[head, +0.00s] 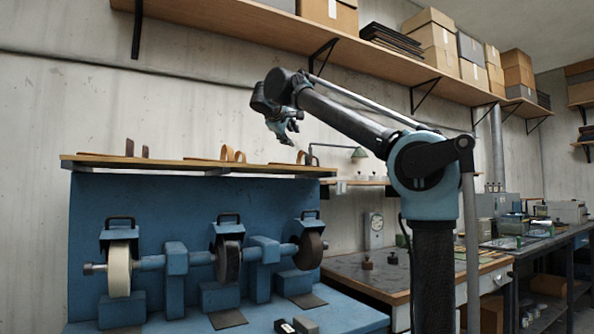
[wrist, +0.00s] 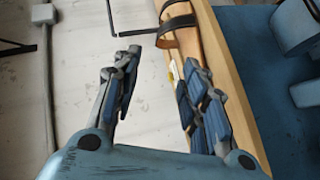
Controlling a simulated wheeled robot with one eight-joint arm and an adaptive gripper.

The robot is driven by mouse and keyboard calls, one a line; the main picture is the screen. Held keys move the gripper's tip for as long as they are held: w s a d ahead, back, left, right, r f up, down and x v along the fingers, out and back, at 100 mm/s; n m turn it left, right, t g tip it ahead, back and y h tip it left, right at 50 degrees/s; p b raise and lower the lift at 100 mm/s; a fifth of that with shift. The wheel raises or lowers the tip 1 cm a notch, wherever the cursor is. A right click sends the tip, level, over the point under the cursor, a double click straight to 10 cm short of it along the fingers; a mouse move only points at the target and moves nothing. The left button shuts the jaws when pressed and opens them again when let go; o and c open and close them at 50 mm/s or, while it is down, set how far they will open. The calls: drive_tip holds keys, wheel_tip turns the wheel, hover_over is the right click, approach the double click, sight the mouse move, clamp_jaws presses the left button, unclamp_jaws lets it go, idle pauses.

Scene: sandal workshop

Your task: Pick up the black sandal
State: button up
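My gripper (head: 287,138) is raised above the right end of the wooden shelf board. In the wrist view my gripper (wrist: 160,78) is open, with nothing between its fingers. A sandal with a tan sole and dark straps (wrist: 178,27) lies on the board just beyond the fingertips, apart from them; its far end is cut off by the frame. In the head view, a brown-looking strap (head: 301,157) shows below my gripper. Another sandal with dark straps (head: 129,148) lies at the board's left end. I cannot tell for certain which is the black sandal.
A sandal with tan straps (head: 228,153) lies mid-board. The board (head: 200,165) tops a blue grinding machine (head: 150,215) with several wheels. A long wall shelf (head: 260,36) with boxes runs above my arm.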

approach(302, 152)
drive_tip(key=x, duration=0.3)
drive_tip(key=shift+w+f, duration=0.15)
drive_tip(key=shift+w, duration=0.2)
drive_tip(key=shift+x, duration=3.25)
drive_tip(key=shift+f, duration=0.15)
clamp_jaws()
